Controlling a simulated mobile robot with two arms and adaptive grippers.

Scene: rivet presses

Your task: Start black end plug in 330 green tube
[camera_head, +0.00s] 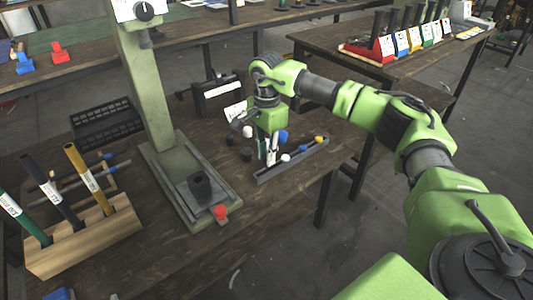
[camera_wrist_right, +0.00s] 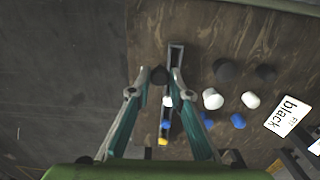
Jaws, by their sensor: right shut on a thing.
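My right gripper (camera_head: 268,160) is low over the work table, beside a narrow grey tray. In the right wrist view, its fingertips (camera_wrist_right: 160,88) are closed about a dark round end plug (camera_wrist_right: 158,75). How far the plug is above the tray cannot be told. Two more black plugs (camera_wrist_right: 227,70) stand on the table to the right, near a card reading "black" (camera_wrist_right: 288,115). The green tube (camera_head: 20,218), with a white label, leans upright in a wooden rack at the left of the head view. My left gripper is not in view.
The grey tray (camera_head: 262,180) holds white, blue and yellow plugs in a row. The press (camera_head: 147,80) stands between tray and wooden rack (camera_head: 80,243), with a black cylinder (camera_head: 200,188) and red knob (camera_head: 221,211) at its base. A black crate (camera_head: 105,122) lies behind.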

